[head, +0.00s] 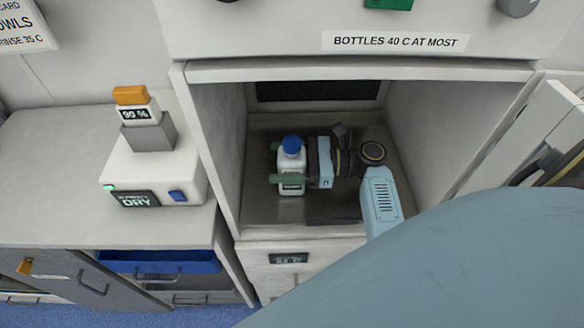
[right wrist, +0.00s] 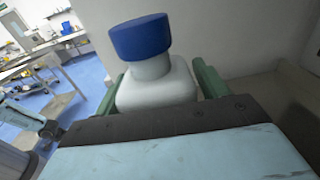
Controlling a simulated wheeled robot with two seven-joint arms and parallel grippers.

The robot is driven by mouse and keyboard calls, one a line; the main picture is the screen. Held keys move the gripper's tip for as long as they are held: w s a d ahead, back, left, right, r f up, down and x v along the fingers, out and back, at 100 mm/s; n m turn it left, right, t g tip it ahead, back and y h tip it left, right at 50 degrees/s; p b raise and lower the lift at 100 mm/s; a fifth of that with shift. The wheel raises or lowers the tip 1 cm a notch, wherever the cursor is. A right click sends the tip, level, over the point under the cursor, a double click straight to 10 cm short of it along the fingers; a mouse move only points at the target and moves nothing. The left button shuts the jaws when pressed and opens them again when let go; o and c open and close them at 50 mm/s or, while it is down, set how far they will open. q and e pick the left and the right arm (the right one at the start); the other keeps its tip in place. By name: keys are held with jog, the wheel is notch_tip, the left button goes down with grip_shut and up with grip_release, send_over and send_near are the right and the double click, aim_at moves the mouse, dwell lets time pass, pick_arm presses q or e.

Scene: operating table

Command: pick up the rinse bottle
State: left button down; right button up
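The rinse bottle (head: 291,160) is white with a blue cap and a dark label. It stands upright inside the open cabinet under the "BOTTLES 40 C AT MOST" sign. My right gripper (head: 283,163) reaches in from the right with its green fingers on opposite sides of the bottle body. In the right wrist view the bottle (right wrist: 157,85) sits between the two fingers, which lie close against its sides below the blue cap. The gripper looks shut on it. Whether the base touches the cabinet floor is not clear. My left gripper is not in view.
The cabinet's side walls and top edge (head: 350,70) enclose my right gripper. An open door (head: 520,140) stands at the right. A drying unit (head: 155,170) sits on the left counter, above a blue tray (head: 165,262) in a drawer. My arm hides the lower right.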

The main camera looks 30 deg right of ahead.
jog(key=c, duration=1.2)
jog(key=shift+r, duration=0.15)
